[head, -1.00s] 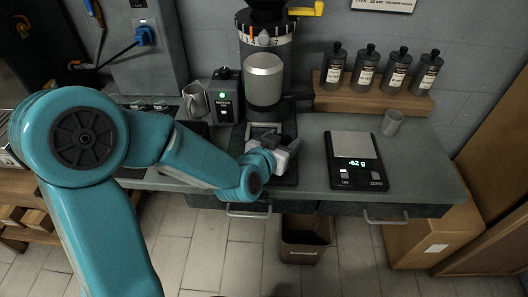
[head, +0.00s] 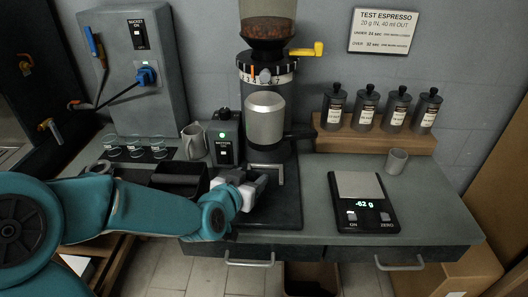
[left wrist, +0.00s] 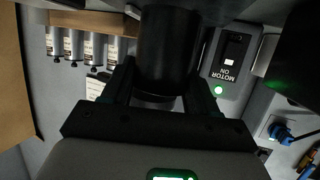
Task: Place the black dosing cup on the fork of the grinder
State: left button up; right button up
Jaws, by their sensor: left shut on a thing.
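My left gripper (head: 258,186) is low in front of the grinder (head: 266,115), over the left part of its base. In the left wrist view its fingers are shut on the black dosing cup (left wrist: 168,48), a dark cylinder between them. In the head view the cup is hard to tell from the dark fingers. A metal bracket that looks like the fork (head: 280,174) stands below the grinder's silver cylinder, just right of and behind the gripper. I cannot tell whether the cup touches it. My right gripper is not in view.
The motor switch box (head: 224,140) and a metal jug (head: 193,142) stand left of the grinder. A black open box (head: 180,178) lies near my left arm. The scale (head: 362,203), reading -62 g, and a small grey cup (head: 397,161) are at the right.

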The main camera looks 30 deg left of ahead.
pick_arm(q)
jog(key=w, duration=0.3)
jog(key=w+a, duration=0.1)
jog(key=w, duration=0.1)
jog(key=shift+w+a+f, duration=0.15)
jog(key=shift+w+f, duration=0.05)
jog(key=shift+w, duration=0.2)
jog(key=w, duration=0.4)
jog(key=shift+w+a+f+p, duration=0.1)
jog(key=shift+a+f+p, duration=0.05)
jog(key=shift+a+p, duration=0.25)
jog(key=shift+f, duration=0.65)
jog(key=shift+s+r, duration=0.1)
jog(key=shift+s, duration=0.15)
jog(key=shift+w+b, duration=0.1)
jog(key=shift+b, duration=0.2)
jog(key=o, duration=1.4)
